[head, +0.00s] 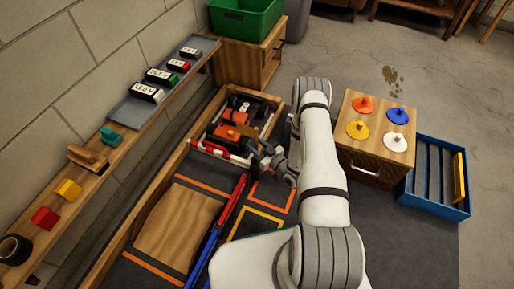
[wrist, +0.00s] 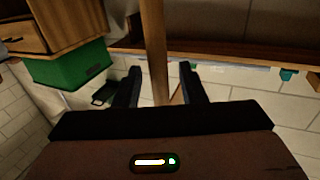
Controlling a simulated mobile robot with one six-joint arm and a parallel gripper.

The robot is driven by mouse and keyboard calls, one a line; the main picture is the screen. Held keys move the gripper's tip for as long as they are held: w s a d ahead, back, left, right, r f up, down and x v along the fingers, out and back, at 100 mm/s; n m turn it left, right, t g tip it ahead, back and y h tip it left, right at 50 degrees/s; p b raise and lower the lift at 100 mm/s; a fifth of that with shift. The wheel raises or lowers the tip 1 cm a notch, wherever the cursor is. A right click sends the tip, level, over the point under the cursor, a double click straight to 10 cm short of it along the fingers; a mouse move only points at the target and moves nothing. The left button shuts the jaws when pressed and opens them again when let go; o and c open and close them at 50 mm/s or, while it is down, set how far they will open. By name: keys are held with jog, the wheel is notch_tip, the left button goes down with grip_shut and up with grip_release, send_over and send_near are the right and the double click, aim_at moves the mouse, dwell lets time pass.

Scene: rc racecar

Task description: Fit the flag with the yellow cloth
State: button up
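I cannot make out a flag with a yellow cloth in either view. The racecar (head: 236,122), dark with orange parts, sits in a wooden-edged bay at the back of the work area, with red and white bars at its front. My gripper (head: 262,156) is just to the right of the car's front end, small and partly hidden by my arm in the head view. In the wrist view my gripper (wrist: 160,85) has its two dark fingers apart. A wooden beam shows between them, and I see nothing clearly held.
A wooden cabinet (head: 373,154) carries orange, blue, yellow and white knobbed discs. A blue crate (head: 421,205) holding a yellow panel (head: 459,178) stands right of it. A wall shelf (head: 92,184) with blocks and tape runs along the left. A green bin (head: 245,20) stands behind.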

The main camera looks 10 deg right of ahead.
jog(key=shift+c, duration=0.5)
grip_shut()
jog(key=shift+r, duration=0.1)
